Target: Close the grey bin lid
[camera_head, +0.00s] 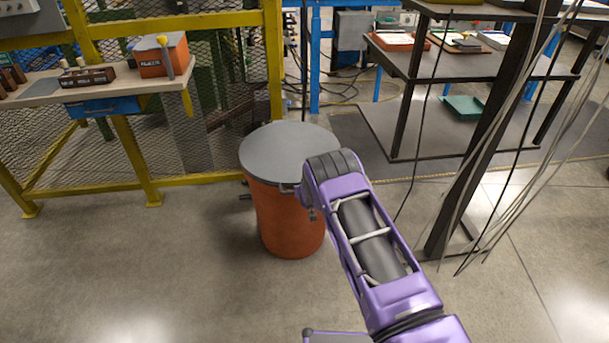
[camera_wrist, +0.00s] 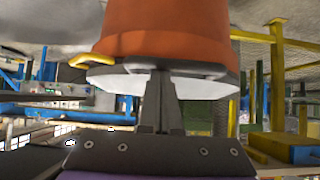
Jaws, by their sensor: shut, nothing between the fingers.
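The grey lid (camera_head: 290,150) lies flat across the top of the orange bin (camera_head: 290,225) in the head view, and no open gap shows there. In the wrist view, which looks upside down, the orange bin (camera_wrist: 165,30) fills the top and the lid's pale surface (camera_wrist: 205,88) shows below the dark rim. My gripper (camera_wrist: 161,75) is shut and empty, with its fingertips at the near edge of the lid. Whether they touch it I cannot tell. In the head view, my arm's end covers the lid's right edge and hides the fingers.
A yellow-framed mesh fence (camera_head: 200,100) stands behind and left of the bin, with a bench (camera_head: 50,90) in front of it. A dark shelf unit (camera_head: 450,65) with hanging cables stands at the right. The floor (camera_head: 150,270) in front and left is clear.

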